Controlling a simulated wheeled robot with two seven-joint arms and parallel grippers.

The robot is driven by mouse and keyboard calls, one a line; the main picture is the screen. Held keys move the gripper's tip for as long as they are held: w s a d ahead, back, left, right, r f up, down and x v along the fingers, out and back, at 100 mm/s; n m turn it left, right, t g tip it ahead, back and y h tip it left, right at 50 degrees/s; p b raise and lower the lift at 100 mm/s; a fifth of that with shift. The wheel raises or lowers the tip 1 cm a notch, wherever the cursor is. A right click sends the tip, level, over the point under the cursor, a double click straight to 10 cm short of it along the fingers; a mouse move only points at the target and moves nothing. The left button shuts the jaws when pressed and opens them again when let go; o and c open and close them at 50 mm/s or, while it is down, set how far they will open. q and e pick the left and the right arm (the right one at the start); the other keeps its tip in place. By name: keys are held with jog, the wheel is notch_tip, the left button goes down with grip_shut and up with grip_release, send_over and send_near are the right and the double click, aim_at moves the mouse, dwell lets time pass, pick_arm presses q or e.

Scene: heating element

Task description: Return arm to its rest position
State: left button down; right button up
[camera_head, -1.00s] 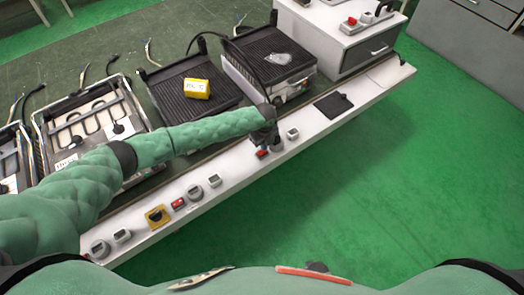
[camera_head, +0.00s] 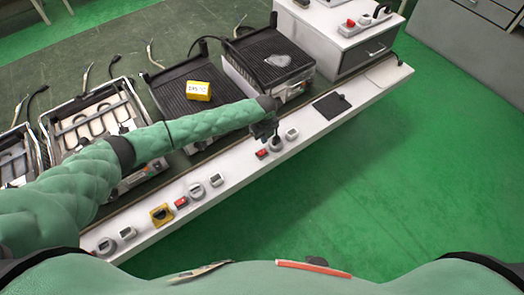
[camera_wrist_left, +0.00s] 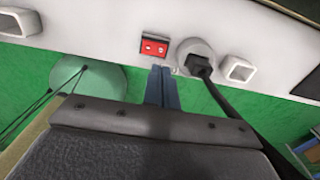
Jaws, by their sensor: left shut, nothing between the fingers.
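My left arm (camera_head: 190,130) reaches in from the left across the bench, over the heating units. My left gripper (camera_head: 268,137) hangs above the white front panel (camera_head: 230,178). In the left wrist view, the gripper's fingers (camera_wrist_left: 162,82) are shut together with nothing between them. Their tips point at the panel just below a red switch (camera_wrist_left: 154,46) and left of a round grey socket (camera_wrist_left: 197,58) with a black plug in it. Whether the tips touch the panel I cannot tell. My right gripper is not in view.
A yellow box (camera_head: 197,91) sits on a black grill plate (camera_head: 170,95). Another grill (camera_head: 285,50) stands at its right, before a white drawer cabinet (camera_head: 345,40). Green floor (camera_head: 400,190) is clear at right.

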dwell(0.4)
